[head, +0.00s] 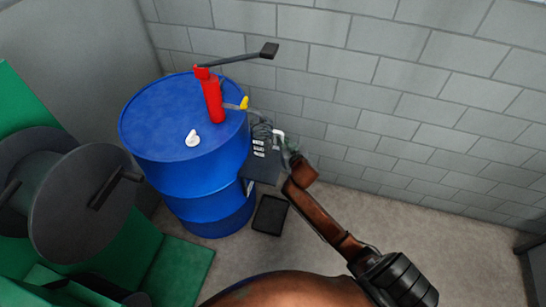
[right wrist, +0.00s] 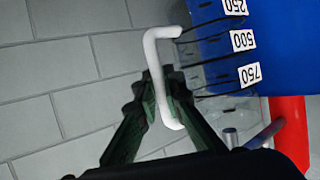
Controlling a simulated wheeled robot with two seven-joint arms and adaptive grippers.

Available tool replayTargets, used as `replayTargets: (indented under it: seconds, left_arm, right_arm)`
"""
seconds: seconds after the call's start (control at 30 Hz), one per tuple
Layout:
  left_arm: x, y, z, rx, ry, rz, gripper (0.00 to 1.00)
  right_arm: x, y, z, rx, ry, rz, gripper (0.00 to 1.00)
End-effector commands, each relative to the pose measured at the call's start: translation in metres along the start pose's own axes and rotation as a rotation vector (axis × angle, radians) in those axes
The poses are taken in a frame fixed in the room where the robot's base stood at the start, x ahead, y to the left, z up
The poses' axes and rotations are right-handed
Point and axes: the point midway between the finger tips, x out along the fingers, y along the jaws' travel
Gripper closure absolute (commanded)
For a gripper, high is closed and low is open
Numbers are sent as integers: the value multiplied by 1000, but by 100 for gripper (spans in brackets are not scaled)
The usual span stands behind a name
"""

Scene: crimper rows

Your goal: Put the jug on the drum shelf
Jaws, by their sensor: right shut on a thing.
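The jug (head: 258,143) shows small beside the right side of the blue drum. It looks see-through, with a white handle (head: 279,133) and white labels. In the right wrist view its labels (right wrist: 243,41) read 250, 500 and 750, and the white handle (right wrist: 152,60) passes between my fingers. My right gripper (head: 287,148) is shut on this handle; its green fingers (right wrist: 158,104) show up close. A dark grey ledge (head: 262,170), which looks like the drum shelf, is at the drum's side just below the jug. I cannot tell whether the jug touches it. My left gripper is out of view.
The blue drum (head: 180,210) carries a red pump (head: 213,100) with a dark lever, a yellow spout and a white cap (head: 193,139). A black tray-like thing (head: 270,214) lies on the floor. A green reel stand (head: 185,270) is at left. The block wall (head: 390,100) is close behind.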

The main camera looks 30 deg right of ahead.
Motion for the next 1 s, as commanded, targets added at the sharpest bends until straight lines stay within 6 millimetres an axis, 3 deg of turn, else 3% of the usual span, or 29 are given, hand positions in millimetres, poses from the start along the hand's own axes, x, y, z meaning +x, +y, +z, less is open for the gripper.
replayTargets:
  seconds: [0.1, 0.27, 0.53, 0.93, 0.97, 1.0]
  left_arm:
    - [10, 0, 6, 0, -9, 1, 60]
    - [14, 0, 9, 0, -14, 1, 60]
    - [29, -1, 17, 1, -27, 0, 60]
    - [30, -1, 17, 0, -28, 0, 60]
    - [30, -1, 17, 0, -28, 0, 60]
    - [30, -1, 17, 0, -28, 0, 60]
  right_arm:
    - [10, 0, 25, 0, -5, 0, 100]
    - [14, -1, 36, 1, -2, -2, 100]
    - [30, -2, 75, -1, -4, -2, 100]
    - [32, -2, 78, 0, -2, -2, 100]
    - [32, -2, 79, 0, -3, -2, 90]
    - [32, -2, 78, 0, -3, -2, 87]
